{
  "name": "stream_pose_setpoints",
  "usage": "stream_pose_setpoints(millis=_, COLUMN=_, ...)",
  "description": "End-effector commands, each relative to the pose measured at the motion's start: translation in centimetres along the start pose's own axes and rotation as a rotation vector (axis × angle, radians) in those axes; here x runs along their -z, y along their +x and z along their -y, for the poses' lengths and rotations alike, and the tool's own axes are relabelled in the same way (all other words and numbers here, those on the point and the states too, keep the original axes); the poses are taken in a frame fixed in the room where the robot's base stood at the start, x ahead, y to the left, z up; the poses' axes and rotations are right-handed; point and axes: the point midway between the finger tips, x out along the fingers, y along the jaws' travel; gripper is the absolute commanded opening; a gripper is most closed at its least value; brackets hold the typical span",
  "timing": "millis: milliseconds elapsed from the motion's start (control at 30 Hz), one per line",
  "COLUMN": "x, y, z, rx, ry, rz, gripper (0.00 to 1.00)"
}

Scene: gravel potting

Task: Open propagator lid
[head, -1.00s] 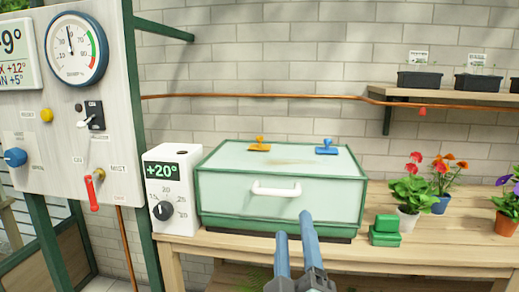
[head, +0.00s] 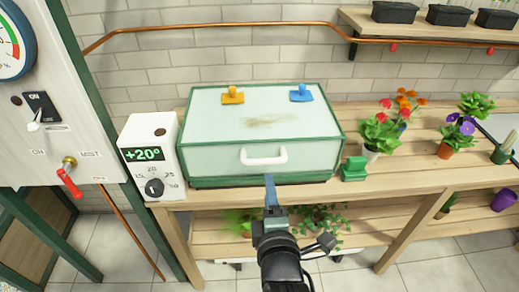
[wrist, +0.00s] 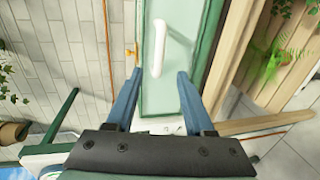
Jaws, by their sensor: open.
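The propagator is a pale green box with a dark green frame, and its lid (head: 215,118) is shut. A white handle (head: 263,160) is on its front face, upright in the wrist view (wrist: 158,45). My gripper (head: 269,178) is in front of the propagator, just below the handle in the head view. In the wrist view my gripper (wrist: 159,74) has its two blue fingers apart, with nothing between them. The handle lies beyond the fingertips, roughly in line with the gap; the remaining distance is hard to judge.
A yellow vent knob (head: 232,96) and a blue one (head: 301,94) stand on top. A white thermostat box (head: 152,155) stands close at the left. A green block (head: 354,169) and potted flowers (head: 379,135) are to the right on the wooden bench (head: 420,170).

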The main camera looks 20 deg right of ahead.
Motion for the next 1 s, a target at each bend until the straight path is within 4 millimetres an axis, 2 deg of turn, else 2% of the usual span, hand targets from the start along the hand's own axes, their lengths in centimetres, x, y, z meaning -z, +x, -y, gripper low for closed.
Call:
stream_pose_setpoints(millis=600, x=0.0, y=9.9, z=-0.1, rx=-0.002, ry=-0.001, rz=0.0, gripper=0.53)
stream_pose_setpoints(millis=800, x=0.0, y=11.7, z=-0.1, rx=-0.002, ry=0.001, rz=-0.001, gripper=0.53)
stream_pose_setpoints(millis=1000, x=0.0, y=12.3, z=-0.1, rx=-0.003, ry=0.002, rz=0.0, gripper=0.53)
